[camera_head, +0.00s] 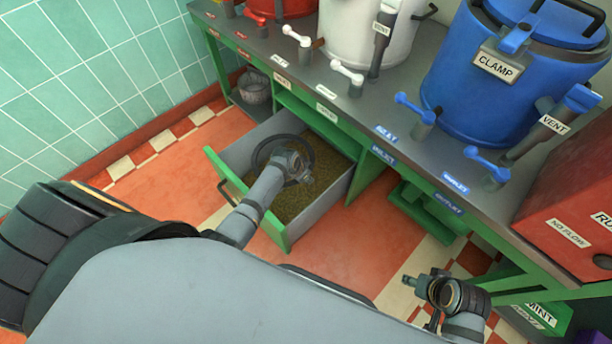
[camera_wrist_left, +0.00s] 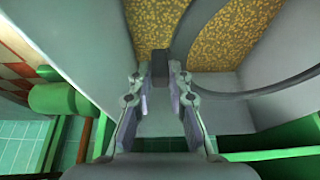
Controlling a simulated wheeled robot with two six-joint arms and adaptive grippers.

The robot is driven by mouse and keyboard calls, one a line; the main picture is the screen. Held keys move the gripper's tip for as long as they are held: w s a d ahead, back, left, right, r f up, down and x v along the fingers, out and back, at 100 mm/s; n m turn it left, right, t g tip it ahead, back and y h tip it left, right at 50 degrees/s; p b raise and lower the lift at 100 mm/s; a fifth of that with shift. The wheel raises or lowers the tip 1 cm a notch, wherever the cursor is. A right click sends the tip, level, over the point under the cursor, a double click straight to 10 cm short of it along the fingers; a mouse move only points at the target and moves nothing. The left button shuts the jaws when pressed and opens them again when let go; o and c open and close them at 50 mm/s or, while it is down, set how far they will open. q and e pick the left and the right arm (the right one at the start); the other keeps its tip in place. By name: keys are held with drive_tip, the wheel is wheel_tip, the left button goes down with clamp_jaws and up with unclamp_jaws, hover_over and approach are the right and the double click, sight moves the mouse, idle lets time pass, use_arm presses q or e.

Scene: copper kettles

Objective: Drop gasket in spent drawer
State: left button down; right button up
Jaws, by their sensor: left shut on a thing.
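The gasket is a large dark ring (camera_head: 262,151) held over the open drawer. The drawer has a green front and grey walls (camera_head: 322,207), with a mottled yellow-brown bottom. My left gripper (camera_head: 297,168) reaches over the drawer front and is shut on the gasket. In the left wrist view the fingertips (camera_wrist_left: 160,82) pinch a dark part of the ring, and its grey band (camera_wrist_left: 205,22) curves off to the right above the drawer bottom. I cannot tell the exact height of the ring. My right gripper (camera_head: 432,286) is at the lower right, away from the drawer; its jaw opening is unclear.
The grey bench top (camera_head: 330,85) runs above the drawer and carries a blue kettle (camera_head: 470,105), a white kettle (camera_head: 345,35), a red kettle (camera_head: 283,8) and several taps. A red box (camera_head: 565,205) stands at right. A bowl (camera_head: 254,88) sits on a low shelf. Floor left of the drawer is clear.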

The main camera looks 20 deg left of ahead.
use_arm(q)
drive_tip(key=c, duration=1.2)
unclamp_jaws()
drive_tip(key=v, duration=1.2)
drive_tip(key=shift+s, duration=0.1)
